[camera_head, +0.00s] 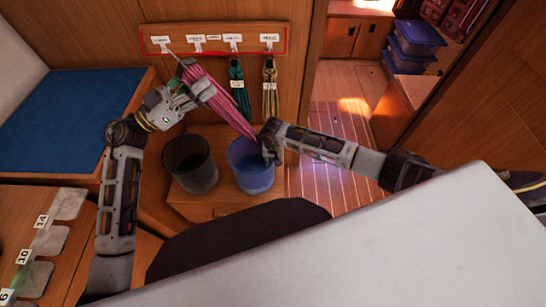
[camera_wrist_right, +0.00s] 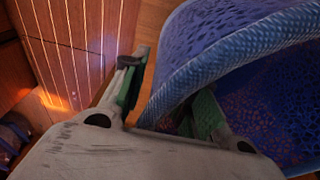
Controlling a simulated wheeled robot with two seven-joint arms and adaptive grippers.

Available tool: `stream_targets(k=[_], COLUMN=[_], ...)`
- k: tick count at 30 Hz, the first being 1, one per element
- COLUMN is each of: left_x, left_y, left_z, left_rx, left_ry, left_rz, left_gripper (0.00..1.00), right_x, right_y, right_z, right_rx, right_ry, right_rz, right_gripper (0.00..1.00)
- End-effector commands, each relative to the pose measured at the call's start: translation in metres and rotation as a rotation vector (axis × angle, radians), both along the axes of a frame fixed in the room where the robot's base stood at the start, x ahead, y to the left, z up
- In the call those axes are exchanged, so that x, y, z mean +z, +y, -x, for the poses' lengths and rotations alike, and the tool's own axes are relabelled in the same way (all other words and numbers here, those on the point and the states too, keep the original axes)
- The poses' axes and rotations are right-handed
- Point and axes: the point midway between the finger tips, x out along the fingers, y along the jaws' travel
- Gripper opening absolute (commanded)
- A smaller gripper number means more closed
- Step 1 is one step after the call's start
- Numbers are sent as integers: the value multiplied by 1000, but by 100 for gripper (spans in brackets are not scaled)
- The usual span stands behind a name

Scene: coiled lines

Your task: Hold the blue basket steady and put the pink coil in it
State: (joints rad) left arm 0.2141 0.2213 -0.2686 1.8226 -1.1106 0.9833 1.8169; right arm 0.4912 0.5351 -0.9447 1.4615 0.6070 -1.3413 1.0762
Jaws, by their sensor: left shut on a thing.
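The pink coil (camera_head: 222,98) hangs slanting down to the right from my left gripper (camera_head: 187,84), which is shut on its upper end. Its lower tip is above the blue basket (camera_head: 252,176), near its rim. The blue basket stands upright on a low wooden ledge. My right gripper (camera_head: 270,150) is at the basket's right rim. In the right wrist view, the fingers of my right gripper (camera_wrist_right: 165,100) straddle the blue basket's rim (camera_wrist_right: 225,52), one outside and one inside. A gap shows between the outer finger and the wall.
A dark basket (camera_head: 190,165) stands left of the blue one. A teal coil (camera_head: 238,88) and a tan coil (camera_head: 269,88) hang from the labelled wooden rack (camera_head: 215,40) behind. A white surface (camera_head: 370,245) fills the lower right. A blue cushion (camera_head: 65,115) lies at left.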

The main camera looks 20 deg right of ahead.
Motion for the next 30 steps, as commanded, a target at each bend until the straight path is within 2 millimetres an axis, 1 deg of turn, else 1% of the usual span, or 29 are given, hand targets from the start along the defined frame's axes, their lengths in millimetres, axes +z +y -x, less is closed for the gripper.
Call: stream_targets(k=[5, 14, 15, 21, 22, 30], left_x=[2, 2, 2, 2, 2, 2], left_y=[0, 0, 0, 0, 0, 0], left_z=[0, 0, 0, 0, 0, 0], left_rx=[-1, -1, -1, -1, -1, -1], left_ry=[-2, -2, -2, -2, -2, -2], left_rz=[3, 3, 3, 3, 3, 3], left_gripper=[0, 0, 0, 0, 0, 0], right_x=[-6, -7, -7, -7, -7, -7], right_y=[0, 0, 0, 0, 0, 0], right_z=[-1, -1, -1, -1, -1, -1], right_rx=[0, 1, 1, 1, 1, 0], right_ry=[0, 0, 0, 0, 0, 0], right_rz=[1, 0, 0, 0, 0, 0], right_gripper=[30, 30, 28, 3, 0, 0])
